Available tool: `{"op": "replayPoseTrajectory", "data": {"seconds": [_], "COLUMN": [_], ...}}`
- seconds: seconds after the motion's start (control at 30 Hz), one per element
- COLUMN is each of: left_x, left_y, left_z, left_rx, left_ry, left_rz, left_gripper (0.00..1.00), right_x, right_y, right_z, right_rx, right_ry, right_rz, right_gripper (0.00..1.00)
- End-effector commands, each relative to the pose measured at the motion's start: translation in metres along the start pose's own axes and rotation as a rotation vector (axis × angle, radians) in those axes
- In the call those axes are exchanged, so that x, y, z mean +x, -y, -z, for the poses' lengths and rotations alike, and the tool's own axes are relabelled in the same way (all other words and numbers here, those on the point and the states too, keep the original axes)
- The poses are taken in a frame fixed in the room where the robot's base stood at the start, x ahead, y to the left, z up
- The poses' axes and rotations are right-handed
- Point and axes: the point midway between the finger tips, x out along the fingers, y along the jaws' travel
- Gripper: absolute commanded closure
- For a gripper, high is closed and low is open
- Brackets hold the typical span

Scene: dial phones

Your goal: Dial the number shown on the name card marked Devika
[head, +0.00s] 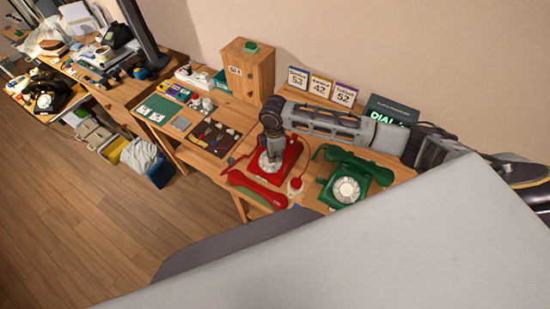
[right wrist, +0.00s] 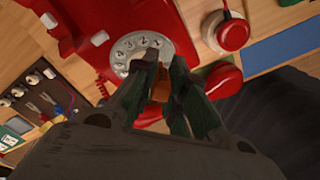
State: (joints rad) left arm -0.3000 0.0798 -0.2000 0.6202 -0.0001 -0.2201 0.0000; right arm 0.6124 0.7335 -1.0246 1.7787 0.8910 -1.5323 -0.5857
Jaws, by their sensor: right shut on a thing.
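A red dial phone (head: 285,165) stands on the desk, with its handset (head: 257,190) off the cradle and lying in front. My right gripper (head: 270,158) points down at the phone's white dial. In the right wrist view its fingertips (right wrist: 152,62) are close together over the lower part of the dial (right wrist: 133,47), shut on a small brown piece (right wrist: 160,88). They cover some of the finger holes. Three name cards stand behind, reading 53 (head: 298,79), 42 (head: 320,88) and 52 (head: 344,95); their names are too small to read surely. My left gripper is out of view.
A green dial phone (head: 352,178) stands right of the red one, with a red and white round object (head: 296,184) between them. A wooden box (head: 248,72), a tool board (head: 212,137) and a dark sign (head: 390,110) stand around. My grey body hides the foreground.

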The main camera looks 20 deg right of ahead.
Motion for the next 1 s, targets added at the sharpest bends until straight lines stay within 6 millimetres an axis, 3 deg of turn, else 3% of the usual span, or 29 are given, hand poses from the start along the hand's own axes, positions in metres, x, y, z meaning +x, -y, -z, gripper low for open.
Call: {"op": "replayPoseTrajectory", "data": {"seconds": [0.5, 1.0], "left_x": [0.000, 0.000], "left_y": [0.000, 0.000], "left_z": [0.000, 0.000], "left_rx": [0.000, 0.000], "left_ry": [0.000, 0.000], "left_rz": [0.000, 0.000], "left_gripper": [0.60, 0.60], "right_x": [-0.015, -0.015], "right_y": [-0.034, -0.036], "right_z": [-0.003, -0.004], "right_rx": [0.001, 0.000], "right_ry": [0.000, 0.000], "right_rz": [-0.001, 0.000], "right_gripper": [0.97, 0.97]}}
